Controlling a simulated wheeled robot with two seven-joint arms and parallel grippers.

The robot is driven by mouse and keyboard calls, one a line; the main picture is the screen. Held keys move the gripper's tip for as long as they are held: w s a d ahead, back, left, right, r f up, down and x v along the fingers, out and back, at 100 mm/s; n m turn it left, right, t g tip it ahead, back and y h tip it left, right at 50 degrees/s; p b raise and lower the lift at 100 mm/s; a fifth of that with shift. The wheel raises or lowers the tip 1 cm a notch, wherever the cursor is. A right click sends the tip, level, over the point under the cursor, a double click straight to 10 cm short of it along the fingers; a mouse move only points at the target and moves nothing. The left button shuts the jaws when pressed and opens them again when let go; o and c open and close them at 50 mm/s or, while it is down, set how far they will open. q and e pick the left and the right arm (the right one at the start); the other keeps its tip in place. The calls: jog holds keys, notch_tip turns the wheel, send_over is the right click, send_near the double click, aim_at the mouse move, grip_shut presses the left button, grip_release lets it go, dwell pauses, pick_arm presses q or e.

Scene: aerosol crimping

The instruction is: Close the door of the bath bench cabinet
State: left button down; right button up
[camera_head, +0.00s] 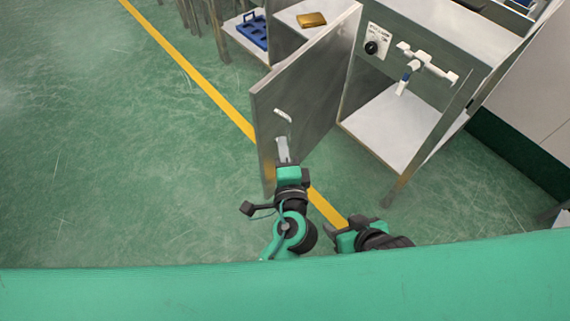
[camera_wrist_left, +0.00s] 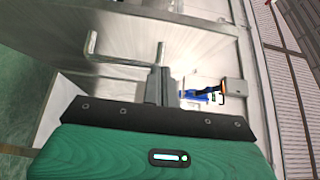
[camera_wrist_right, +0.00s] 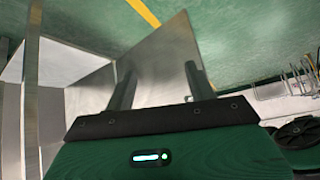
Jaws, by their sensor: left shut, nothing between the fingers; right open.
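The cabinet door (camera_head: 320,85) is a grey metal panel that stands swung open, away from the cabinet (camera_head: 440,25). Its pale bar handle (camera_head: 283,115) is on the face toward the left; the handle also shows in the left wrist view (camera_wrist_left: 92,45). My left gripper (camera_head: 282,145) is shut and empty, just below the handle in the head view and close to the door face; I cannot tell whether it touches. My right gripper (camera_head: 332,232) is open and empty, low and right of the left one. The door panel shows beyond its fingers in the right wrist view (camera_wrist_right: 160,52).
The cabinet's open compartment has a white floor (camera_head: 395,130), with a white fitting (camera_head: 425,62) and a black knob (camera_head: 371,47) above. A bench with a blue tray (camera_head: 252,30) and a gold-coloured block (camera_head: 312,19) stands behind the door. Green floor is clear at left.

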aim_at(267, 119)
pick_arm(q)
jog(key=shift+w+a, duration=0.5)
jog(key=shift+w, duration=0.35)
jog(key=shift+w+a, duration=0.55)
jog(key=shift+w, duration=0.25)
jog(key=shift+w+a, duration=0.5)
jog(key=shift+w, duration=0.35)
jog(key=shift+p, duration=0.3)
